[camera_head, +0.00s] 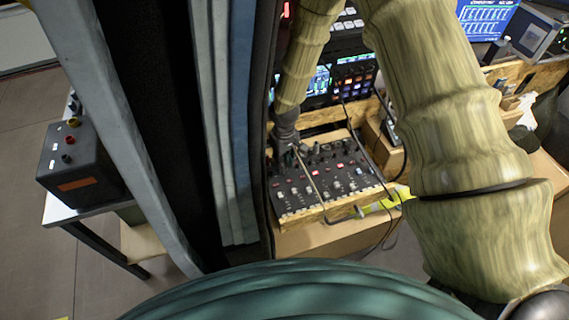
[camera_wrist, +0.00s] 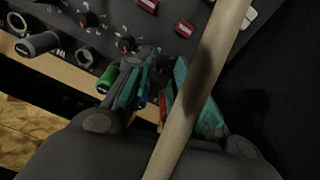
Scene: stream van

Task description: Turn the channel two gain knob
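A black mixer panel (camera_head: 348,178) with several small knobs lies on a wooden bench in the head view. My gripper (camera_head: 293,148) is low over its far left corner. In the wrist view the panel (camera_wrist: 105,22) fills the top, with dark knobs, red buttons and a green knob (camera_wrist: 107,78) left of my fingers. My gripper (camera_wrist: 165,62) shows a narrow gap between its teal-padded fingers, close to the panel. A dark round knob-like shape lies in the gap; I cannot tell whether the fingers touch it. I cannot read which knob is channel two gain.
A tan rod (camera_wrist: 208,75) crosses the wrist view in front of the right finger; a thin rod (camera_head: 312,180) also rises over the mixer. Cables and a yellow-green object (camera_head: 385,201) lie at its right. Screens and a control panel (camera_head: 350,75) stand behind.

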